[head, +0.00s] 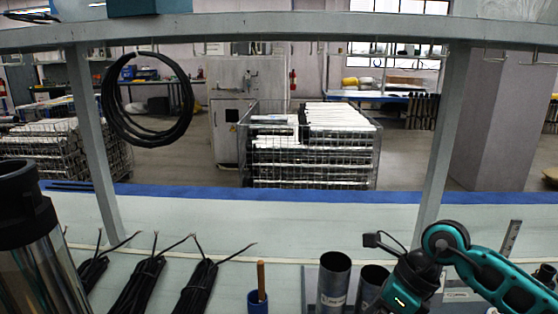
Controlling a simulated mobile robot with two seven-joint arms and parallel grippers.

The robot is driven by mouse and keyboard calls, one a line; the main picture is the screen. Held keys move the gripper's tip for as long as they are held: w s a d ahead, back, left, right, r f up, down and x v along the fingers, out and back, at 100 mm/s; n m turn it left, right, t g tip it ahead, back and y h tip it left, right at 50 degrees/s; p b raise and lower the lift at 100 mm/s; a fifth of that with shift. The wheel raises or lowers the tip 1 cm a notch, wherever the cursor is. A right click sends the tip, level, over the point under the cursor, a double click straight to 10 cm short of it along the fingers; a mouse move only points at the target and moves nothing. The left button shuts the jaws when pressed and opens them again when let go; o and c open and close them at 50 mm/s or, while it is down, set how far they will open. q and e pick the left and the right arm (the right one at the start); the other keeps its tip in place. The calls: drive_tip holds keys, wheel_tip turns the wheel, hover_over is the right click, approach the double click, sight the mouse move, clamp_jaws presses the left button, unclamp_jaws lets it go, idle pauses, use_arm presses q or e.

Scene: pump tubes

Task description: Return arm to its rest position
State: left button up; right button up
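My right arm, teal and black (490,275), comes in from the lower right. Its black wrist part (405,285) hangs over the bench close to two grey metal tubes. One tube (334,282) stands upright with its open end up. The other tube (371,287) stands just right of it, close beside the wrist. The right gripper's fingers do not show; they are below the frame or hidden. My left arm and gripper are not in view. A large shiny cylinder with a black top (40,265) is near the camera at the left; its lower end is cut off.
Several black cable bundles (140,285) lie on the pale bench (270,222). A blue holder (258,302) with a wooden-looking stick stands between them and the tubes. A grey frame (92,150) crosses the bench, with a coiled black hose (108,110) hanging from it.

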drive_tip(key=s+a+r+m+t+y, duration=0.2)
drive_tip(key=a+r+m+t+y, duration=0.1)
drive_tip(key=a+m+y, duration=0.35)
drive_tip(key=s+a+r+m+t+y, duration=0.2)
drive_tip(key=a+r+m+y, duration=0.1)
drive_tip(key=a+m+y, duration=0.3)
drive_tip(key=w+d+f+m+t+h, duration=0.3)
drive_tip(key=d+f+m+t+h, duration=0.35)
drive_tip(key=m+t, duration=0.85)
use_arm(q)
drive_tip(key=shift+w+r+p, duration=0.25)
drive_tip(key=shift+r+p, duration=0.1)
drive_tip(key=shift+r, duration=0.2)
use_arm(e)
drive_tip(key=s+d+f+m+g+h, duration=0.4)
drive_tip(key=s+f+m+h, duration=0.1)
drive_tip(key=f+m, duration=0.3)
drive_tip(key=s+d+f+m+g+h, duration=0.4)
drive_tip(key=s+f+m, duration=0.3)
drive_tip(key=f, duration=0.3)
drive_tip(key=shift+d+f+m+g+h, duration=0.15)
drive_tip(key=shift+m+g+h, duration=0.3)
drive_tip(key=shift+m, duration=0.4)
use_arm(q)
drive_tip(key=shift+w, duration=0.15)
